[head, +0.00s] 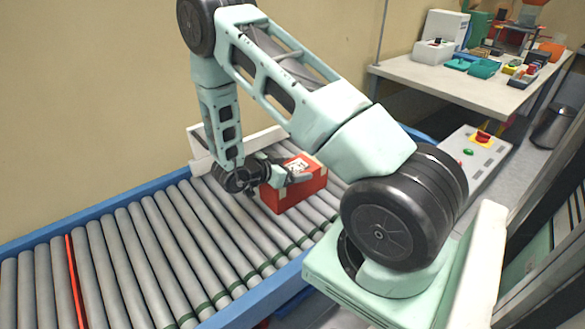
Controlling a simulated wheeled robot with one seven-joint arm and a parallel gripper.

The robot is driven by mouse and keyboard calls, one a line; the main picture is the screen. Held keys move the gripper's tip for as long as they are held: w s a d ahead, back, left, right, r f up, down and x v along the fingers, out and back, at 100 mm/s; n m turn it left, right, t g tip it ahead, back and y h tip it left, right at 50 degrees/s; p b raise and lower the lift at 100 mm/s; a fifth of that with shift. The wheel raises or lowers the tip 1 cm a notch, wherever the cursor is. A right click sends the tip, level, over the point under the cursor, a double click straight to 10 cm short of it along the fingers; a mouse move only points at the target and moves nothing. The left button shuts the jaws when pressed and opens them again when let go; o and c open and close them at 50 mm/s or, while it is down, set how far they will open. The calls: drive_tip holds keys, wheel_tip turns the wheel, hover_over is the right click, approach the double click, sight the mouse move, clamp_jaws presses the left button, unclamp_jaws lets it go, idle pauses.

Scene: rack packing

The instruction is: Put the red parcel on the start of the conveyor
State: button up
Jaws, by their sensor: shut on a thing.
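The red parcel (294,189) is a small red box with pale labels, in the middle of the head view, at the far part of the roller conveyor (180,236). My gripper (291,177) is shut on the parcel, with a finger over its upper side. The parcel is on or just above the rollers; I cannot tell whether it touches them. The far finger is mostly hidden. A red line (74,281) crosses the conveyor at the lower left, well away from the parcel.
Blue side rails (95,217) edge the conveyor, with a wall behind it. A white panel (203,150) stands behind the parcel. A control box (474,152) with a red button is at the right. A table (440,85) with bins and tools stands at the back right. The rollers at left are clear.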

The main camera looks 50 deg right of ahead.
drive_tip(key=o, duration=1.9)
drive_tip(key=shift+f, duration=0.1)
